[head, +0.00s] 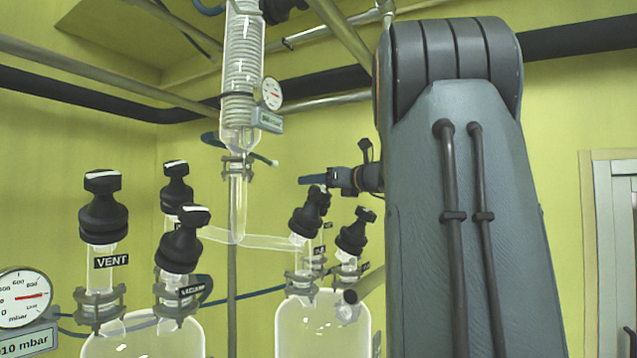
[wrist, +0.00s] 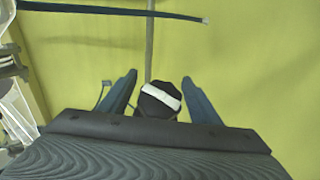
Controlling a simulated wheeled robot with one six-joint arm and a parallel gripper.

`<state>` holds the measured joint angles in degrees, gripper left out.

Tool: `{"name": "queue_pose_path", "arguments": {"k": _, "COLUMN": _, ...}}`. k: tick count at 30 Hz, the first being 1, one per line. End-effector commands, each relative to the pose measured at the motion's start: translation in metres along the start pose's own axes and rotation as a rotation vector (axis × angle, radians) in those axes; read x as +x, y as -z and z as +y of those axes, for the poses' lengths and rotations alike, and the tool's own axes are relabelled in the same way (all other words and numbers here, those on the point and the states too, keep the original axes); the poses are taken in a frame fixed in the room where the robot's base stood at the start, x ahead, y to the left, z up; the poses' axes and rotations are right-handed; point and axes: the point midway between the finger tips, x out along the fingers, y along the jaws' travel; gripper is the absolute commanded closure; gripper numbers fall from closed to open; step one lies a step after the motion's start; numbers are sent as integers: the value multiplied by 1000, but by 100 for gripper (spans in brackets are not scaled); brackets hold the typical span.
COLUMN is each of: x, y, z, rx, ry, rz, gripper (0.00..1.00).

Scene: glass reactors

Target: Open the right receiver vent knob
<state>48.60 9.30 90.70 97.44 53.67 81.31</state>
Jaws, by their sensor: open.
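The right receiver (head: 325,322) is a glass vessel low in the middle of the head view, with several black knobs on its necks. Two of them are the front-left knob (head: 305,220) and the right knob (head: 356,231); their small labels are too small to read, so I cannot tell which is the vent. In the wrist view a black knob (wrist: 155,104) with a white bar lies between the two open fingers (wrist: 159,79), with gaps at both sides. Whether it sits at fingertip depth is unclear.
A left receiver with knobs, one labelled VENT (head: 103,212), stands at the left by a pressure gauge (head: 22,297). A glass condenser (head: 243,70) hangs at centre, its tube (head: 270,241) running close to the right receiver's knobs. A dark hose (wrist: 110,10) crosses the wrist view's top.

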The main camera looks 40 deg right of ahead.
Motion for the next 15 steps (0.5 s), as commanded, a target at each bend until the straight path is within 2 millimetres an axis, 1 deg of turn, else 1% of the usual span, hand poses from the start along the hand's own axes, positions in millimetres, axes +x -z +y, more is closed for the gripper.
{"name": "queue_pose_path", "arguments": {"k": 2, "x": 0, "y": 0, "z": 0, "rx": 0, "ry": 0, "rz": 0, "gripper": 43}}
{"name": "queue_pose_path", "arguments": {"k": 3, "x": 0, "y": 0, "z": 0, "rx": 0, "ry": 0, "rz": 0, "gripper": 44}}
{"name": "queue_pose_path", "arguments": {"k": 10, "x": 0, "y": 0, "z": 0, "rx": 0, "ry": 0, "rz": 0, "gripper": 83}}
{"name": "queue_pose_path", "arguments": {"k": 15, "x": 0, "y": 0, "z": 0, "rx": -4, "ry": -7, "rz": 0, "gripper": 84}}
